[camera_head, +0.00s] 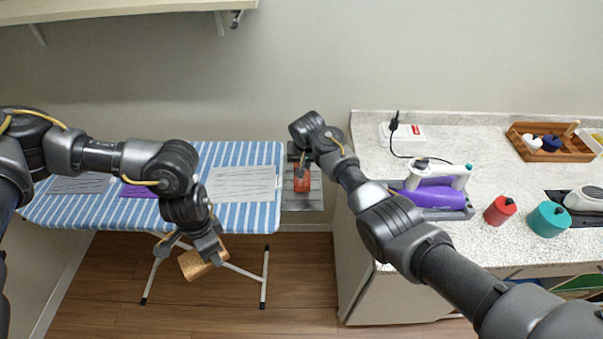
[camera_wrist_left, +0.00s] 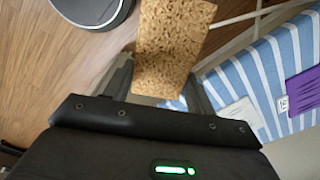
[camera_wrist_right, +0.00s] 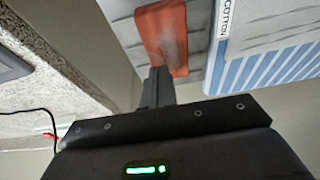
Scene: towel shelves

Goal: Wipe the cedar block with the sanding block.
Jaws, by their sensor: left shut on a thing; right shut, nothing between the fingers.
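A tan, speckled, cork-like block, seemingly the sanding block (camera_head: 197,265), is held in my left gripper (camera_head: 210,250). It hangs tilted in front of the ironing board's front edge, above the floor. It also fills the space between the fingers in the left wrist view (camera_wrist_left: 172,45). A reddish-orange block with greyish dusty marks, seemingly the cedar block (camera_head: 302,182), lies on the grey rest (camera_head: 312,201) at the board's right end. My right gripper (camera_head: 303,166) is shut and empty over that block. In the right wrist view, its fingertips overlap the orange block (camera_wrist_right: 165,38); contact is unclear.
The striped ironing board (camera_head: 240,215) carries a pale grey cloth (camera_head: 240,184), a purple cloth (camera_head: 138,191) and a grey cloth (camera_head: 80,184). The counter (camera_head: 465,150) at right holds a purple-and-white iron (camera_head: 432,190), a red jar (camera_head: 500,210) and a teal jar (camera_head: 547,219).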

